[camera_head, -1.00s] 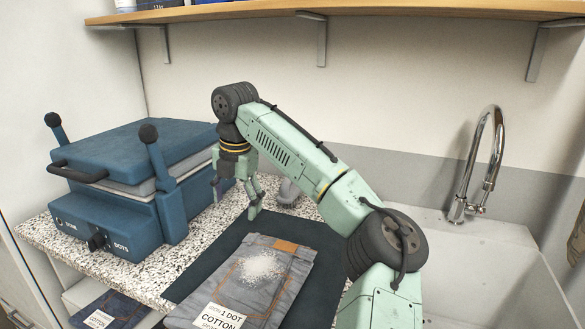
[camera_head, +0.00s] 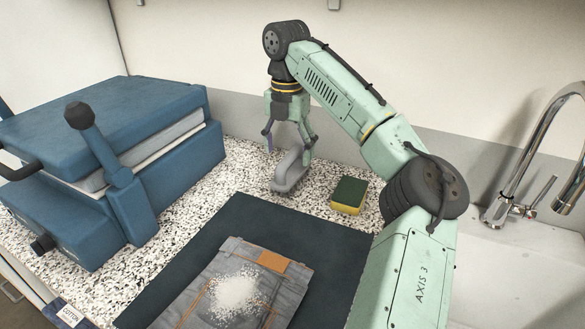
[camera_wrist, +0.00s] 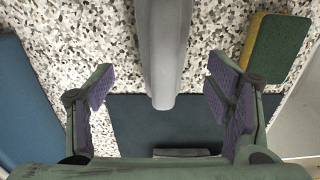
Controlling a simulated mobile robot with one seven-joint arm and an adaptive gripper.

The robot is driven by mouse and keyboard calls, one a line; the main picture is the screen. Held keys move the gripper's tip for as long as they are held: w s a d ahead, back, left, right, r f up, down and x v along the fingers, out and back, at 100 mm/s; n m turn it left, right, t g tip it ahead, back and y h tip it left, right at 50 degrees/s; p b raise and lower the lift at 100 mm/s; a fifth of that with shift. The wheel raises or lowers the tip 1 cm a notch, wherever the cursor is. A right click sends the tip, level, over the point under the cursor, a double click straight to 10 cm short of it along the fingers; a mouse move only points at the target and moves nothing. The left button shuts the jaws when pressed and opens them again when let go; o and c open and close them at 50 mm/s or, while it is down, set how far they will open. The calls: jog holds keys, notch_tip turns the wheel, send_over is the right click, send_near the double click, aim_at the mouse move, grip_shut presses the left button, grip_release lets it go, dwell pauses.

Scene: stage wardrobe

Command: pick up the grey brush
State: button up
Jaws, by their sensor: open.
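The grey brush (camera_head: 289,172) lies on the speckled countertop, behind the dark mat. My gripper (camera_head: 287,146) is open and points down just above the brush. In the wrist view the brush (camera_wrist: 164,50) reaches in from the top edge, between my two spread fingers (camera_wrist: 160,98), with a clear gap on each side. Its far part is cut off by the frame. I cannot tell the exact height between the fingertips and the brush.
A green and yellow sponge (camera_head: 349,195) lies right of the brush. A blue press (camera_head: 110,160) with a raised lever stands on the left. Folded grey jeans (camera_head: 245,290) with white powder lie on the dark mat (camera_head: 215,235). A sink and tap (camera_head: 510,200) are at the right.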

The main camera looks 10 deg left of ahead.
aim_at(291, 170)
jog(key=shift+w+d+f+p, duration=0.15)
jog(key=shift+f+p, duration=0.25)
jog(key=shift+f, duration=1.1)
jog(key=shift+w+d+f+p, duration=0.1)
jog(key=shift+f+p, duration=0.3)
jog(key=shift+f, duration=1.1)
jog(key=shift+c, duration=0.4)
jog(key=c, duration=1.3)
jog(key=shift+r+b, duration=0.3)
jog(key=shift+r, duration=0.25)
jog(key=shift+s+d+r+b, duration=0.2)
jog(key=shift+r+b, duration=0.1)
jog(key=shift+r, duration=0.3)
jog(key=shift+s+d+r+b, duration=0.1)
jog(key=shift+s+r+b, duration=0.15)
jog(key=shift+r, duration=0.3)
jog(key=s+d+b, duration=0.1)
jog(key=s+d, duration=0.1)
jog(key=s, duration=0.2)
jog(key=s+d+r+b, duration=0.1)
jog(key=s+d, duration=0.1)
jog(key=s, duration=0.3)
jog(key=s+d+b, duration=0.1)
jog(key=s+d, duration=0.1)
jog(key=s, duration=0.2)
jog(key=shift+s+d+r, duration=0.2)
jog(key=shift+d+r, duration=0.1)
jog(key=shift+d, duration=0.1)
